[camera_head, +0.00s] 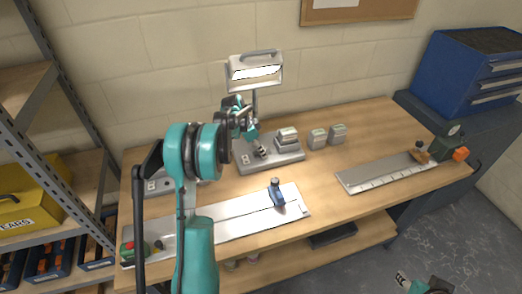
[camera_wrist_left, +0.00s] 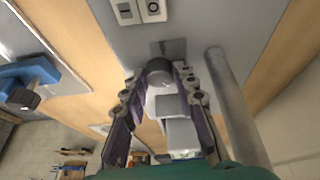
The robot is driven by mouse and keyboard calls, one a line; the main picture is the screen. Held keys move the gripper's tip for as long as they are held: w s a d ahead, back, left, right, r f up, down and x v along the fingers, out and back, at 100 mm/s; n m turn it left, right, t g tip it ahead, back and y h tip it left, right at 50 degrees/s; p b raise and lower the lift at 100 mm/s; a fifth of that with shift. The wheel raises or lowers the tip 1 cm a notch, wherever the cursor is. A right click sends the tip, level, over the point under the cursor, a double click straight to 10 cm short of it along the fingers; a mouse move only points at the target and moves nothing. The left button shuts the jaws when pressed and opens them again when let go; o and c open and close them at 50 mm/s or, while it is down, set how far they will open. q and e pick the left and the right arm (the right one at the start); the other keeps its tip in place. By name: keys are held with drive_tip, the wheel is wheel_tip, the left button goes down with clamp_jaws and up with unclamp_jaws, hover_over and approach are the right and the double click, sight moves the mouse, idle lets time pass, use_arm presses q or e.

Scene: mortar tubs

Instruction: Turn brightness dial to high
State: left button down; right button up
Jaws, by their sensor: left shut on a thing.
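The work lamp (camera_head: 255,72) stands at the back of the bench with its panel lit. Its grey base (camera_head: 286,156) sits on the bench top. The brightness dial is a dark round knob (camera_wrist_left: 159,66) on this base in the left wrist view. My left gripper (camera_head: 262,150) reaches down to the base, and in the wrist view its fingers (camera_wrist_left: 160,84) are shut on the knob from both sides. The dial's setting cannot be read. Part of my right arm, with what seems to be its gripper (camera_head: 404,281), shows at the bottom right; its jaws are unclear.
The lamp's post (camera_wrist_left: 236,110) rises close beside the left gripper. Small grey blocks (camera_head: 318,138) stand right of the base. A long rail with a blue clamp (camera_head: 277,194) lies in front. A measuring rail (camera_head: 380,174) lies at right.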

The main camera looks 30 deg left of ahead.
use_arm(q)
drive_tip(key=c, duration=1.2)
unclamp_jaws()
drive_tip(key=shift+v, duration=3.75)
